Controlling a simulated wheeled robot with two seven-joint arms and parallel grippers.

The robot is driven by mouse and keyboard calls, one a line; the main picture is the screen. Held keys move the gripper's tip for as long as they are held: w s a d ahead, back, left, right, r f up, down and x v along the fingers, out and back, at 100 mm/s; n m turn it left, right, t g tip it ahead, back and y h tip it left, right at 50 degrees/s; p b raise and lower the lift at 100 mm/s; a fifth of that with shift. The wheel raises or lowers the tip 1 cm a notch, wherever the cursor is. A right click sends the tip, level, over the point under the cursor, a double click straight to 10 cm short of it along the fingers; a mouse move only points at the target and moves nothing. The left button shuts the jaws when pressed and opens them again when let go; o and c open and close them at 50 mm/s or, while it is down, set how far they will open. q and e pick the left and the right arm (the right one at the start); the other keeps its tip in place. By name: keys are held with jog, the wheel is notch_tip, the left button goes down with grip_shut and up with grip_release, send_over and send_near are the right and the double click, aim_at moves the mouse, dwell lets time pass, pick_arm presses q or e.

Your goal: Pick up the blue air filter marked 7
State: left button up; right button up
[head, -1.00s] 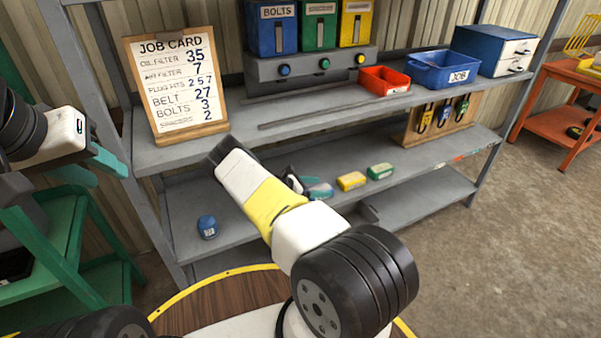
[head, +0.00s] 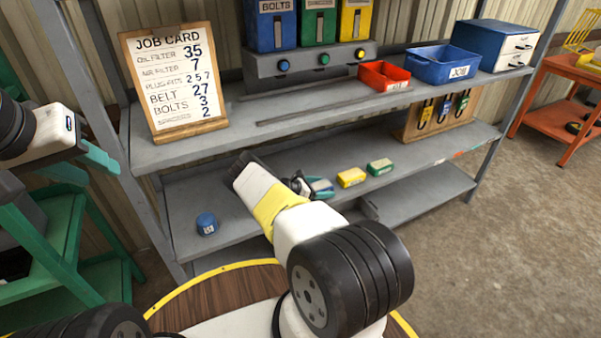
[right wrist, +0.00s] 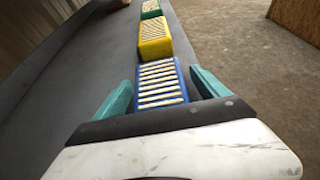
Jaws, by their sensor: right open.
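The blue air filter (right wrist: 160,85), a blue block with pale ribs on top, lies on the middle shelf. In the right wrist view it lies ahead of and partly between the spread teal fingers of my right gripper (right wrist: 158,92), which is open. No number is readable on it. In the head view the right gripper (head: 319,188) is over the shelf, and its fingers and wrist mostly hide the blue filter. My left gripper (head: 85,166) is at the left edge beside the rack, fingers apart and empty.
Beyond the blue filter lie a yellow filter (head: 351,177) and a green filter (head: 380,167) in a row. A blue round can (head: 207,223) stands on the same shelf to the left. The upper shelf (head: 280,122) overhangs; the job card (head: 175,80) leans on it.

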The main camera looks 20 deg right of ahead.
jog(key=c, duration=1.4)
jog(key=shift+c, duration=0.4)
jog(key=shift+r, duration=0.2)
